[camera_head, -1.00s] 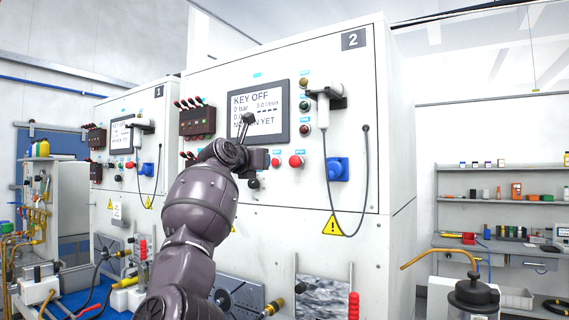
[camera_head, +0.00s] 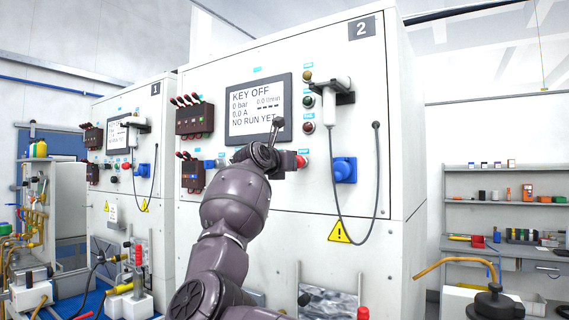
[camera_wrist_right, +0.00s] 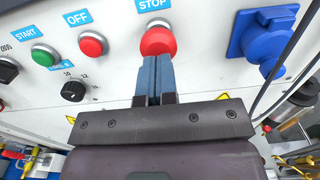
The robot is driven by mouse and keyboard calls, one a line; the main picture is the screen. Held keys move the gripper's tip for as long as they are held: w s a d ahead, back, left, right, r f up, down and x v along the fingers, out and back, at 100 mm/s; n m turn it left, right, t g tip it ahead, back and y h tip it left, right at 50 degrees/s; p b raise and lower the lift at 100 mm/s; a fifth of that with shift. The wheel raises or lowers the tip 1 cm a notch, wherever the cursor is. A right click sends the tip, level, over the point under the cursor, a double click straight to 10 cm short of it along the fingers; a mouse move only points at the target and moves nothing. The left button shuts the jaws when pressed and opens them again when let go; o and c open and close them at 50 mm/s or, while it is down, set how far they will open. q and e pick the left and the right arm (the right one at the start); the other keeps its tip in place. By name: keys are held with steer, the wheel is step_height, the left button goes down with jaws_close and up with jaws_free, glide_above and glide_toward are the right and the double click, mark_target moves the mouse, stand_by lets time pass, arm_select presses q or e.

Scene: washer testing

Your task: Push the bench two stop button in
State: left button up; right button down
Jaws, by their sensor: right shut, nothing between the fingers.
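The bench two stop button is a red mushroom button (camera_head: 304,161) on the front panel of bench 2 (camera_head: 345,95). In the right wrist view the stop button (camera_wrist_right: 158,40) sits under a blue STOP label (camera_wrist_right: 154,5). My right gripper (camera_head: 295,162) is shut and empty. In the right wrist view its blue-grey fingertips (camera_wrist_right: 154,62) overlap the lower edge of the button. I cannot tell whether they touch it or how far in it sits. My left gripper is not in view.
Left of the stop button are a red OFF button (camera_wrist_right: 92,44), a green START button (camera_wrist_right: 43,55) and a black dial (camera_wrist_right: 73,90). A blue socket (camera_head: 344,170) is to its right. A cable (camera_head: 378,170) hangs further right. The screen (camera_head: 258,110) reads KEY OFF.

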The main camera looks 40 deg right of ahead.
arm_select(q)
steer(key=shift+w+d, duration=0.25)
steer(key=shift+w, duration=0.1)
arm_select(e)
steer(key=shift+w+d, duration=0.2)
steer(key=shift+d, duration=0.35)
